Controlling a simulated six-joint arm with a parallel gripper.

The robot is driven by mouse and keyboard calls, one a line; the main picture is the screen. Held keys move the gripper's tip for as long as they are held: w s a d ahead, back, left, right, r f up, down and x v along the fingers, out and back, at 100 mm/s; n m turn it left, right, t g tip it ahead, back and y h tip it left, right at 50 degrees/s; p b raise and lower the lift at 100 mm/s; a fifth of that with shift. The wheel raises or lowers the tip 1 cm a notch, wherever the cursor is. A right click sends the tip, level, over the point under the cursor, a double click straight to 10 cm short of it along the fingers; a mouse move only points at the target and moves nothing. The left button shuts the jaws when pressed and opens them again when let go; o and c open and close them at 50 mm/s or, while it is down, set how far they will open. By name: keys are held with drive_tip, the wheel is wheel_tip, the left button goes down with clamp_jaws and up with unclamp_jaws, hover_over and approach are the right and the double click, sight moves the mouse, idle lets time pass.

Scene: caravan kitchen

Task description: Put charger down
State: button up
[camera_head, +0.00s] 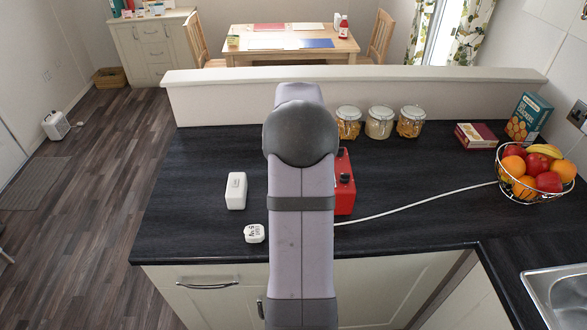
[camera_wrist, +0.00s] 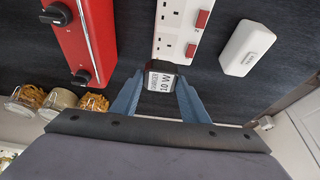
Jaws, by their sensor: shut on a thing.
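My gripper (camera_wrist: 163,98) has its two blue fingers shut on a charger (camera_wrist: 160,82), a small block with a white face marked "CHARGER 10 W" and a dark side. A white power strip (camera_wrist: 171,38) with red switches lies just beyond the charger in the wrist view; whether they touch is unclear.
A white box (camera_head: 236,190) lies left on the dark counter (camera_head: 195,160). A red appliance (camera_head: 345,185) with black knobs stands beside the strip. A white cable (camera_head: 415,205) runs right. Jars (camera_head: 380,122) and a fruit bowl (camera_head: 535,173) stand further off. The counter's left end is clear.

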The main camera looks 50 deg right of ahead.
drive_tip(key=shift+r, duration=0.75)
drive_tip(key=shift+s+d, duration=0.1)
drive_tip(key=shift+s, duration=0.05)
drive_tip(key=s+d+r+m+b, duration=0.2)
drive_tip(key=s+r+b, duration=0.2)
drive_tip(key=s+r, duration=0.5)
drive_tip(key=s+a+f+n, duration=0.1)
drive_tip(key=s+a+f, duration=0.6)
drive_tip(key=a+f, duration=0.3)
drive_tip(key=shift+s+n, duration=0.25)
drive_tip(key=shift+n, duration=0.15)
drive_tip(key=shift+a, duration=0.1)
drive_tip(key=shift+f, duration=5.05)
